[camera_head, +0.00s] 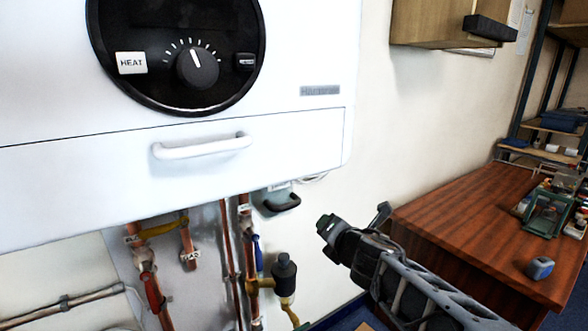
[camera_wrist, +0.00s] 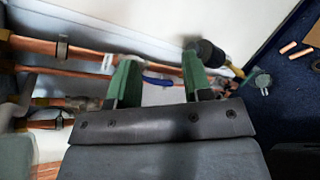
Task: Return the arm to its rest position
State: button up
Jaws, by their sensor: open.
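My gripper (camera_head: 327,224) is at the end of my arm, which reaches in from the lower right of the head view. It is in front of the wall, right of the copper pipes (camera_head: 227,252) and below the white boiler (camera_head: 255,168). In the wrist view my gripper (camera_wrist: 159,66) shows two green fingers spread apart with nothing held between them. A blue lever (camera_wrist: 157,82) and copper pipes (camera_wrist: 90,50) lie beyond the fingers, and I see no contact with them.
A wooden workbench (camera_head: 455,225) with tools stands at the right, behind my arm. A wall cabinet (camera_head: 430,22) hangs above. A black-capped brass valve (camera_head: 284,268) stands out left of my arm. Small copper pieces (camera_wrist: 300,52) lie on the blue floor.

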jog(key=s+d+r+m+g+h+p, duration=0.5)
jog(key=d+m+p, duration=0.45)
jog(key=m, duration=0.75)
jog(key=s+a+r+m+g+y+p, duration=0.1)
jog(key=s+r+m+g+p, duration=0.1)
jog(key=s+m+g+p, duration=0.3)
jog(key=s+m+p, duration=0.4)
jog(key=s+m, duration=0.3)
jog(key=shift+s+a, duration=0.3)
jog(key=shift+s, duration=0.1)
